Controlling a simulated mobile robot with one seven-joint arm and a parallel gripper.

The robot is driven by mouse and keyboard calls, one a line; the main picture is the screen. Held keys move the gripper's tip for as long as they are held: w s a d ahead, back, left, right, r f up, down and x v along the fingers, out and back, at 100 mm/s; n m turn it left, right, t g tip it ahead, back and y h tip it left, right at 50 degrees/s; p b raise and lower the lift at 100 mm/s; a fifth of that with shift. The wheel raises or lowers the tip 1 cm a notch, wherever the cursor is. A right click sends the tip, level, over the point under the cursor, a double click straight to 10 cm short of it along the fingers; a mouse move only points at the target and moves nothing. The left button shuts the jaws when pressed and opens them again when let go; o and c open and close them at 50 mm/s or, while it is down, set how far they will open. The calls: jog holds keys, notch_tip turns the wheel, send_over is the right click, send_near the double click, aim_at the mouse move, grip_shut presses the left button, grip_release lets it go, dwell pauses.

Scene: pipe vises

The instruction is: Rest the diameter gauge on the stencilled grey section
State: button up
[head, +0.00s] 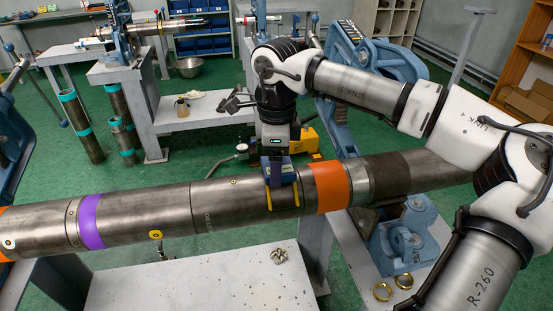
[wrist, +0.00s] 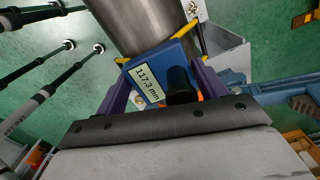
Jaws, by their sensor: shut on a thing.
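The diameter gauge (head: 279,173) is a blue block with yellow prongs. My gripper (head: 277,158) is shut on it above the long steel pipe. In the wrist view the gauge (wrist: 160,72) carries a label reading 117.3 mm and sits between the purple fingers of my gripper (wrist: 164,90). Its prongs point toward the pipe (wrist: 140,25). The gauge is at the right part of this section, prongs across the pipe's front. Whether it touches the pipe is unclear.
A purple band (head: 91,221) and an orange band (head: 332,187) ring the pipe. A blue vise (head: 405,240) stands at right, with brass rings (head: 383,291) near it. A pale bench (head: 205,280) below the pipe holds a small metal part (head: 279,256).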

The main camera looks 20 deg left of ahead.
jog(key=shift+f, duration=0.1)
jog(key=o, duration=1.5)
jog(key=shift+r+p, duration=2.4)
jog(key=shift+r, duration=1.15)
